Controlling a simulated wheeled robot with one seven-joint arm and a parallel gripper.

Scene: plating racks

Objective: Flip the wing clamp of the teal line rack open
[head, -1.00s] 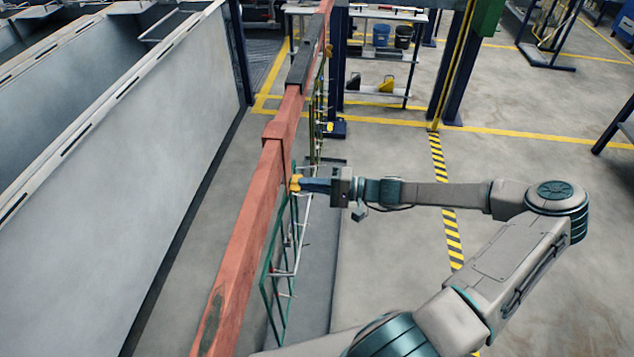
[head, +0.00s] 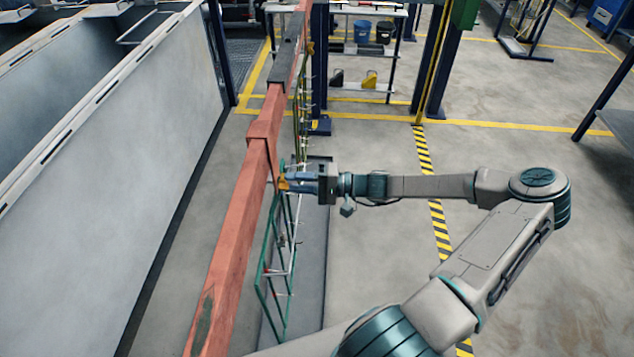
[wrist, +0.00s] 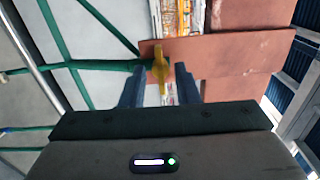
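The teal line rack (head: 262,262) hangs beside the red beam (head: 238,230); its teal bars also show at the left of the wrist view (wrist: 62,45). Its yellow-orange wing clamp (head: 283,183) is at the rack's top, against the beam. In the wrist view the wing clamp (wrist: 160,68) stands upright in the picture, across the end of a teal bar. My gripper (head: 292,184) is at the clamp. In the wrist view its two blue fingers (wrist: 160,88) are apart, one on each side of the clamp, with gaps showing. Contact is not clear.
A large grey tank (head: 110,150) stands left of the beam. Other racks (head: 301,105) hang farther along the beam. A shelf with buckets (head: 372,45) and a dark blue post (head: 437,65) stand behind. The floor right of my arm is clear.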

